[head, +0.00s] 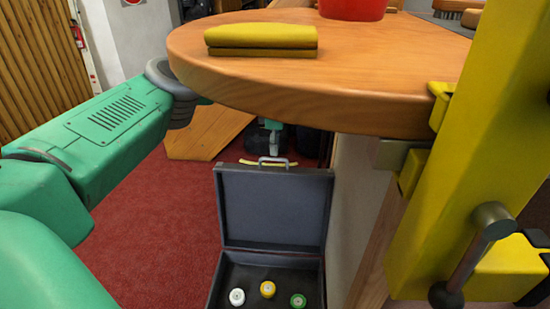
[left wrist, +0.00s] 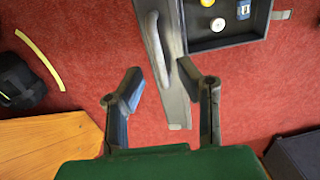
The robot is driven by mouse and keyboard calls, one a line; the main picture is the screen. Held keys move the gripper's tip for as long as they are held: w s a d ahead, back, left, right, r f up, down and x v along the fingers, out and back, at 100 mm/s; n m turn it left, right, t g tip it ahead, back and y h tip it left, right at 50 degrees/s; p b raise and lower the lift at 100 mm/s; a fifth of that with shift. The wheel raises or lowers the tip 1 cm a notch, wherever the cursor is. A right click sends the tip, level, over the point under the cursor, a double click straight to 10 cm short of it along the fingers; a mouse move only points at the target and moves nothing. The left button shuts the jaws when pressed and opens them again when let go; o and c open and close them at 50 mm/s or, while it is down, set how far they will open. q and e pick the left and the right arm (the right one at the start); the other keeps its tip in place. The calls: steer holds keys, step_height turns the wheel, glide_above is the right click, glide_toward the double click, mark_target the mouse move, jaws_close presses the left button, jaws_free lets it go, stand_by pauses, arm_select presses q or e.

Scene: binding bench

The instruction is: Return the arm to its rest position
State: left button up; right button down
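My green left arm (head: 110,120) comes in from the left and passes behind the round wooden tabletop's edge. My left gripper (head: 271,143) shows small under the tabletop, just above the handle (head: 273,161) of an open dark case (head: 275,205). In the left wrist view the left gripper (left wrist: 161,78) has its two fingers spread apart, with nothing held. The case's handle (left wrist: 156,50) and lid edge appear just beyond the fingertips; I see no grip on them. My right gripper is not in view.
The tabletop (head: 300,88) overhangs the left forearm and carries folded yellow cloths (head: 262,37) and a red container (head: 352,8). A large yellow device (head: 450,160) stands at right. White, yellow (head: 267,289) and green round items lie in the case. Red carpet (head: 150,240) is open at left.

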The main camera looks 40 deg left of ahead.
arm_select(q)
steer(key=shift+w+a+r, duration=0.1)
steer(key=shift+r, duration=1)
